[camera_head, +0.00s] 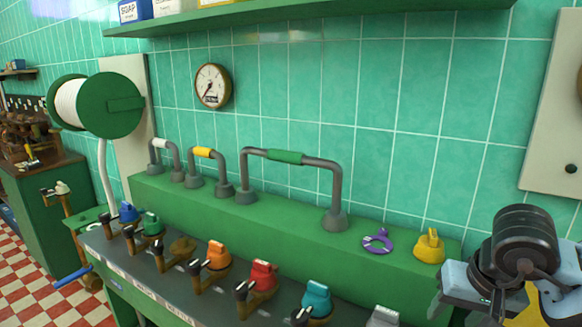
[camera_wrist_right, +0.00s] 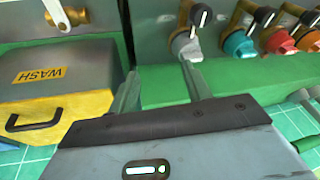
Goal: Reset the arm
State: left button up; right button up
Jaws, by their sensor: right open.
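My right gripper (camera_wrist_right: 160,78) is open in the right wrist view, its two grey-green fingers apart with nothing between them. Its fingers lie over the green ledge between the yellow WASH box and the row of valves. In the head view my right arm's dark wrist joint and pale blue housing show at the lower right, close to the yellow knob on the ledge; the fingertips cannot be made out there. My left arm and gripper are not in view.
A row of coloured valves, including a red one (camera_head: 262,275), stands in front. The yellow WASH box (camera_wrist_right: 60,105) has a black handle. A gauge (camera_head: 212,86) hangs on the tiles.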

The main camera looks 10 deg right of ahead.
jog(key=s+a+f+m+t+y+p, duration=0.1)
jog(key=s+a+f+m+y, duration=0.15)
jog(key=a+m+y, duration=0.85)
jog(key=s+a+f+m+t+y+p, duration=0.1)
jog(key=s+a+m+y, duration=0.2)
jog(key=a+m+y, duration=0.75)
jog(key=d+f+m+t+h, duration=0.3)
jog(key=f+m+t+h, duration=0.35)
jog(key=m, duration=0.85)
jog(key=d+f+m+t+h, duration=0.35)
jog(key=f+m+h, duration=0.55)
jog(key=m, duration=0.7)
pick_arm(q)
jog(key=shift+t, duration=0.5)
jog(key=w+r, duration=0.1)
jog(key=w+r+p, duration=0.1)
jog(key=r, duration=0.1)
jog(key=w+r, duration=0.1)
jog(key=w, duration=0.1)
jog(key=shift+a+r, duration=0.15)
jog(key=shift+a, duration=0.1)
pick_arm(e)
jog(key=s+d+f+m+g+h, duration=0.1)
jog(key=s+f+m+g+h, duration=0.3)
jog(key=s+f+m, duration=0.8)
jog(key=s+f+g, duration=0.2)
jog(key=s+f, duration=0.2)
jog(key=s, duration=0.1)
jog(key=shift+s+d+g, duration=0.3)
jog(key=shift+g, duration=0.1)
